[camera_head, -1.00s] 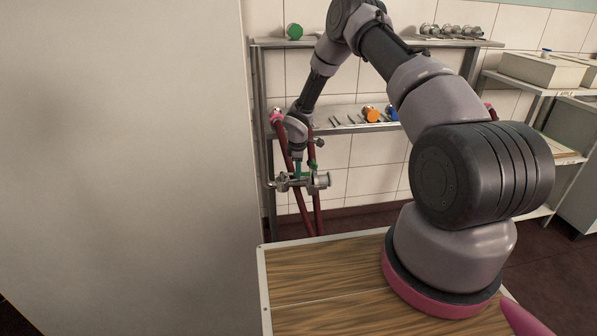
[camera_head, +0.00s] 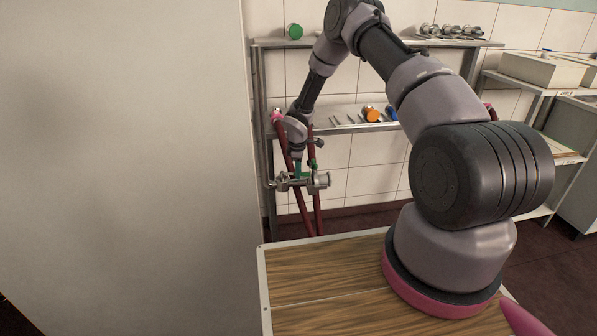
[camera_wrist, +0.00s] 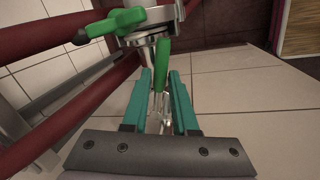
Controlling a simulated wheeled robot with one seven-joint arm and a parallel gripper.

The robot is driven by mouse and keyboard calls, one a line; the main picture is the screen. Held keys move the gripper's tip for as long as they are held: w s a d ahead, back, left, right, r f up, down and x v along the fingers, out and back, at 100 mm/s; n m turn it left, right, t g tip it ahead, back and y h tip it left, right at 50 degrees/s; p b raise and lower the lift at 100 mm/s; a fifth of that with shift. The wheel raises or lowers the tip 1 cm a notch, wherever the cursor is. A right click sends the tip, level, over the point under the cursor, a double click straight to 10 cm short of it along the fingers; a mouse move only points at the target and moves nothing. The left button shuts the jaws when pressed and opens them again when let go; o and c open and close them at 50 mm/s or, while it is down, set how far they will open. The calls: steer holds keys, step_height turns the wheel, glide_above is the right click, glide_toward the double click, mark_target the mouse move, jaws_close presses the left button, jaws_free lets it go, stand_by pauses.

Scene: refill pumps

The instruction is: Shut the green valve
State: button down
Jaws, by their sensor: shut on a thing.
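The green valve is on a metal pipe fitting (camera_head: 318,181) in front of the rack. In the wrist view a green lever (camera_wrist: 162,52) hangs from the metal fitting, with its lower end between my teal fingertips. My gripper (camera_wrist: 161,74) is shut on this lever; in the head view my gripper (camera_head: 298,168) is small and partly hidden by my wrist. Another green handle (camera_wrist: 115,22) with a dark tip sticks out to the left above it. I cannot tell exactly how far the lever is turned.
Dark red hoses (camera_wrist: 62,117) run close on the left of my gripper. A metal rack (camera_head: 262,90) stands behind, with a green-capped item (camera_head: 294,31) on top and an orange one (camera_head: 371,114) on the lower shelf. A large pale panel (camera_head: 120,170) fills the left.

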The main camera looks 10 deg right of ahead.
mark_target(294, 175)
steer(key=s+m, duration=0.1)
steer(key=m, duration=0.1)
steer(key=s+a+m, duration=0.1)
steer(key=m, duration=0.1)
steer(key=s+a+m+h, duration=0.1)
steer(key=m, duration=0.1)
steer(key=shift+a+g, duration=0.15)
steer(key=shift+g, duration=0.15)
steer(key=shift+s+a+m+g+h, duration=0.1)
steer(key=shift+s+a+m+g, duration=0.1)
steer(key=shift+a+m, duration=0.7)
steer(key=shift+s+a+m+g+h, duration=0.1)
steer(key=shift+s+a+m+g, duration=0.15)
steer(key=shift+m, duration=1.2)
steer(key=shift+s+a+m+g+h, duration=0.1)
steer(key=shift+s+a+m+g, duration=0.1)
steer(key=shift+a+m, duration=0.7)
steer(key=shift+d+m, duration=0.25)
steer(key=shift+m, duration=0.1)
steer(key=c, duration=0.7)
jaws_free()
steer(key=shift+r, duration=0.1)
